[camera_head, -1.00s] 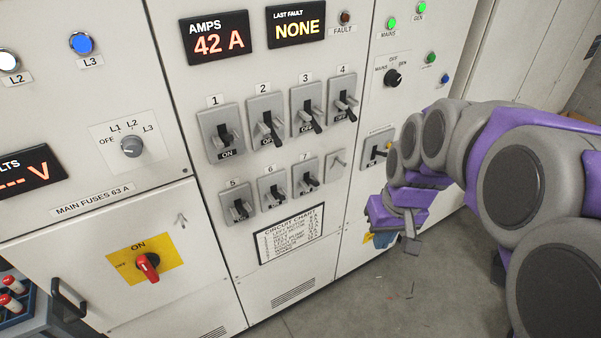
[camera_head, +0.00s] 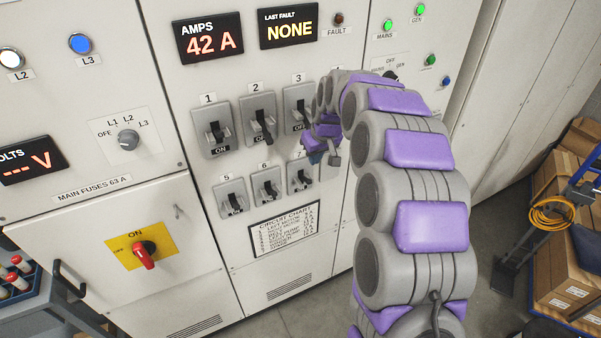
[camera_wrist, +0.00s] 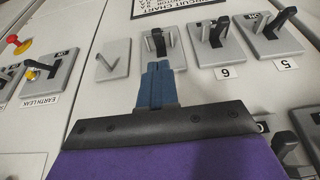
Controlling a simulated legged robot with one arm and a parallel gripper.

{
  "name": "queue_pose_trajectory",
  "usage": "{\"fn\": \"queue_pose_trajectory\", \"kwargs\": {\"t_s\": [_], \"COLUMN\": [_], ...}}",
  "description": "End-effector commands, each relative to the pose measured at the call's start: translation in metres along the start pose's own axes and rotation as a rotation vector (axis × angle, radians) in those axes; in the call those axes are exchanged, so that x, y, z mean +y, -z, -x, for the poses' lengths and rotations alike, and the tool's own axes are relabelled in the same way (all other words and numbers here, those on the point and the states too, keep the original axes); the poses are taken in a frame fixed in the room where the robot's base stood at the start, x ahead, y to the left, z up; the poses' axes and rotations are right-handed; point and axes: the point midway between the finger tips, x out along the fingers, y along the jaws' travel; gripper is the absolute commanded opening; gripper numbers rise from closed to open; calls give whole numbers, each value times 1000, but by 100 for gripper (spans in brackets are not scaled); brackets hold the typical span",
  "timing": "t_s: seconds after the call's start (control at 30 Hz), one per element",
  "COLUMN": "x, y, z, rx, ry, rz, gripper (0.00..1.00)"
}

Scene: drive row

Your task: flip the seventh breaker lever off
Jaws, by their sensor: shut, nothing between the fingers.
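The seventh breaker (camera_head: 301,178) is a grey plate with a dark lever, at the right of the lower row, partly behind my gripper in the head view. In the wrist view, which is upside down, its lever (camera_wrist: 158,43) stands between two side cheeks. My gripper (camera_wrist: 158,64) has its blue fingers together and empty. The fingertips appear just short of this lever and cover the near part of its plate. Contact cannot be told. In the head view my gripper (camera_head: 316,158) is just above the seventh breaker. The lever's exact setting is unclear.
Breaker six (camera_head: 267,186) and breaker five (camera_head: 232,198) lie to the left. Breaker three (camera_head: 299,108) is above, and breaker four is hidden by my arm.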

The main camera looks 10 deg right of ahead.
Motion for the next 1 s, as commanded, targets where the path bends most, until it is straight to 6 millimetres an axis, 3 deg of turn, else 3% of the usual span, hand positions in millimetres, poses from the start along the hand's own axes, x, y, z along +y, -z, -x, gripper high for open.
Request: {"fn": "queue_pose_trajectory", "kwargs": {"t_s": [0.57, 1.0], "x": [5, 4], "y": [1, 0], "z": [-9, -76], "rx": [1, -1], "ry": [2, 2], "rz": [0, 0], "gripper": [0, 0]}}
